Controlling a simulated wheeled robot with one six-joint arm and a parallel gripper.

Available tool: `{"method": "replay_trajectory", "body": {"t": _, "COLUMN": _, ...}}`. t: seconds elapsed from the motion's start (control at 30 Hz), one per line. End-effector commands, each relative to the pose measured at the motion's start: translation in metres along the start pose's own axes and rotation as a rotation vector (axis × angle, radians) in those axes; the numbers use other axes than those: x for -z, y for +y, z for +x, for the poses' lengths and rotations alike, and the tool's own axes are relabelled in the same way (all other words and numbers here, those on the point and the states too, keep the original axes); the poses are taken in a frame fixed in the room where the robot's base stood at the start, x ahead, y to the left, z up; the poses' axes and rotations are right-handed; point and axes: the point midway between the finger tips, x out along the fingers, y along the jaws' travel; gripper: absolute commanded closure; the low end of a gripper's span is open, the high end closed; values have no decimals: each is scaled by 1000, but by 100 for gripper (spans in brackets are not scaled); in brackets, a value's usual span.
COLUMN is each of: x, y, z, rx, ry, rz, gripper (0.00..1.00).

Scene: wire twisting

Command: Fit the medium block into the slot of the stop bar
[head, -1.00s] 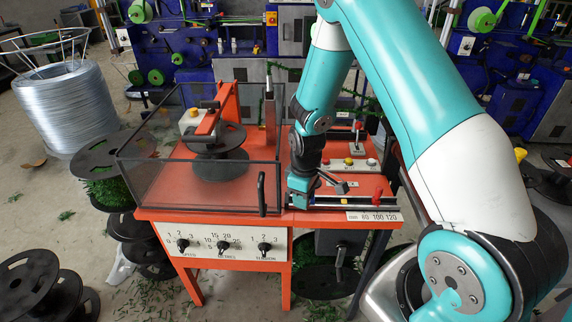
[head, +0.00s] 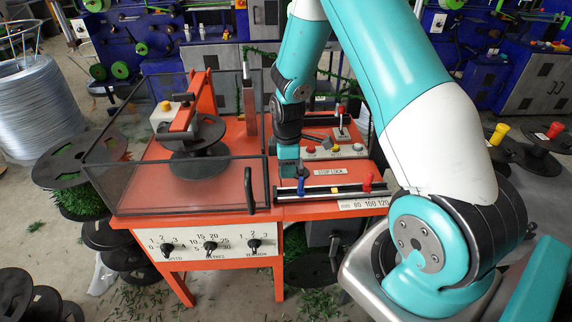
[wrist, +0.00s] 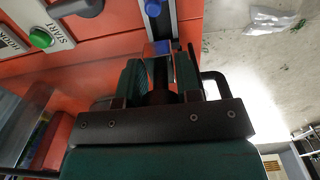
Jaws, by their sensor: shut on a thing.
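The stop bar (head: 335,190) is a dark rail along the front right edge of the orange table, below a STOP LOCK label. My gripper (head: 289,174) is at the left end of this rail. A small blue part (head: 300,186) stands at the rail beside the gripper. Whether the held piece touches the slot cannot be told.
A clear-walled guard box (head: 190,187) with a black spool stands left of my gripper. A red knob (head: 367,181) stands at the rail's right end. A green START button (wrist: 41,38) is on a panel beside the gripper. Spools with yellow and red tops stand at the right.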

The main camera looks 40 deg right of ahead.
Motion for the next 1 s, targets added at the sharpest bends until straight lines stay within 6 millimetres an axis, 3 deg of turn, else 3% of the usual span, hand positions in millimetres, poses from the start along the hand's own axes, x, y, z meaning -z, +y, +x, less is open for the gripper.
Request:
{"method": "replay_trajectory", "body": {"t": 0.6, "x": 1, "y": 0, "z": 52, "rx": 0, "ry": 0, "rz": -2, "gripper": 100}}
{"method": "replay_trajectory", "body": {"t": 1.0, "x": 1, "y": 0, "z": 58, "rx": 0, "ry": 0, "rz": -1, "gripper": 100}}
